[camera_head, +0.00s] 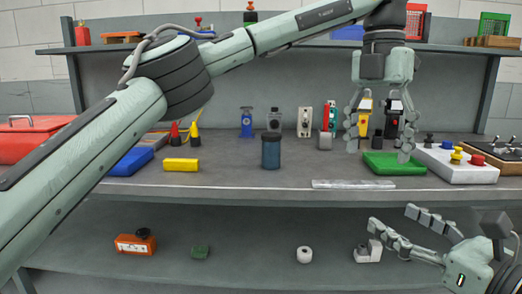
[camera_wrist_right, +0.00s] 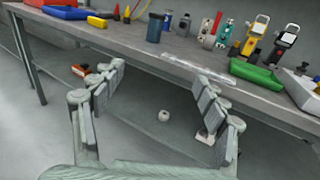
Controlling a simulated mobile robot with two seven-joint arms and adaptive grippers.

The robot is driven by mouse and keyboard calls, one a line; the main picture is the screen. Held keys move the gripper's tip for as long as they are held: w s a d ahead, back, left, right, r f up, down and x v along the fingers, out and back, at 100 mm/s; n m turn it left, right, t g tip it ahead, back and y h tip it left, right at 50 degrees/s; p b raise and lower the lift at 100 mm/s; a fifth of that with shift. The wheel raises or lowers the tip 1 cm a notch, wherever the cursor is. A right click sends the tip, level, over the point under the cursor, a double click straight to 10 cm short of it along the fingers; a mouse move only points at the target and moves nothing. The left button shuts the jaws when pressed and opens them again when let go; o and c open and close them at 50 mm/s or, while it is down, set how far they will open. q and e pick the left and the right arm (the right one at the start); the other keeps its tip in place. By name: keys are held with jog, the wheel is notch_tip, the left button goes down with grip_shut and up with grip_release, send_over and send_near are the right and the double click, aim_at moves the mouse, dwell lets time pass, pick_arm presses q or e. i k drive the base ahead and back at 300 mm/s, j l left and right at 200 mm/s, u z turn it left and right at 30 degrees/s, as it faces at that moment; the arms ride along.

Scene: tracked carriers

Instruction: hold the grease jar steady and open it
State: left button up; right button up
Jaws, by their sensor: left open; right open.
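The grease jar appears to be the dark blue cylinder with a darker lid (camera_head: 271,151), upright on the workbench near its middle. It also shows in the right wrist view (camera_wrist_right: 155,29), beyond my fingers. Nothing touches it, and the lid looks seated. My left gripper (camera_head: 379,150) is open and points down, to the right of the jar, above or in front of the green tray and the yellow-and-black devices. My right gripper (camera_head: 391,217) is open and empty, low at the right in front of the lower shelf. Its spread fingers also show in the right wrist view (camera_wrist_right: 160,74).
The workbench (camera_head: 236,184) is clear around the jar's front. A yellow block (camera_head: 181,165) lies left of it; small bottles (camera_head: 247,122) stand behind. A green tray (camera_head: 393,164), a clear strip (camera_head: 367,184) and a white button box (camera_head: 455,168) are to the right.

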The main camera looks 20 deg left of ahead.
aim_at(271, 151)
jog(key=i+j, duration=0.3)
jog(key=j, duration=0.15)
jog(key=i+j, duration=0.3)
jog(key=j, duration=0.15)
jog(key=i+j, duration=0.25)
jog(key=j, duration=0.2)
